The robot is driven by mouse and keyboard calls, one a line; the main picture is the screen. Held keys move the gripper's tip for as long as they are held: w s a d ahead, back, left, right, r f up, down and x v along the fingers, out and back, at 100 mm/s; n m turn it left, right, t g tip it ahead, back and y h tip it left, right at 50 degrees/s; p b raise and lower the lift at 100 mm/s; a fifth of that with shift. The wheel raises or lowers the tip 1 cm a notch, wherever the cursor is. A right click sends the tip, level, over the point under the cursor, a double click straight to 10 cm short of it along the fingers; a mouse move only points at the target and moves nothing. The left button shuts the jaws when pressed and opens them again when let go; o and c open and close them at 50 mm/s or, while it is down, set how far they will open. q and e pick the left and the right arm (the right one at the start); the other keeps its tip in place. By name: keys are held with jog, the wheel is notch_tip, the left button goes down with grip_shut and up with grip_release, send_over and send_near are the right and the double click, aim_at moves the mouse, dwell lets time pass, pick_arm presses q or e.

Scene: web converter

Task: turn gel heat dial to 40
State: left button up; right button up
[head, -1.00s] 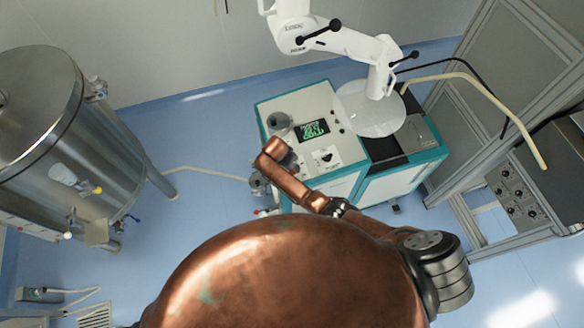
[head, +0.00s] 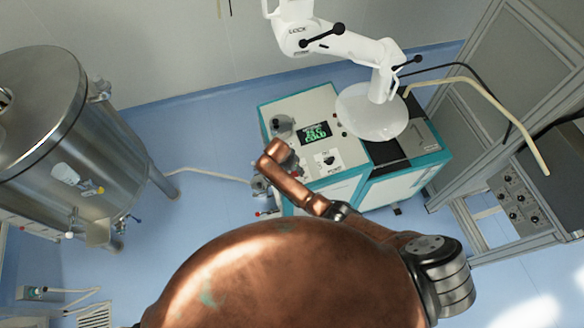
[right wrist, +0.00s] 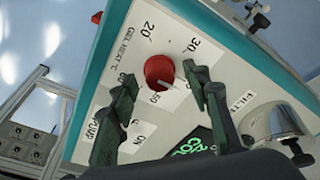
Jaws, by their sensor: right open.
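The gel heat dial (right wrist: 159,71) is a red round knob on a pale panel in the right wrist view. Printed numbers such as 20 and 30 surround it. A light pointer line seems to run from it toward the lower right; the 40 mark cannot be made out. My right gripper (right wrist: 160,77) has dark green fingers, open, one on each side of the dial; contact cannot be told. In the head view my copper right arm (head: 292,188) reaches the console (head: 300,105) and hides the dial. My left gripper is not in view.
A display (head: 314,133) on the console reads COLD in green. A pump switch (head: 328,159) sits below it. A white robot arm (head: 350,45) stands on the console's right part. A steel tank (head: 95,140) stands at left, a metal frame at right.

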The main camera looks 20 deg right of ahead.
jog(key=v, duration=1.1)
jog(key=shift+r, duration=0.35)
jog(key=shift+a, duration=0.1)
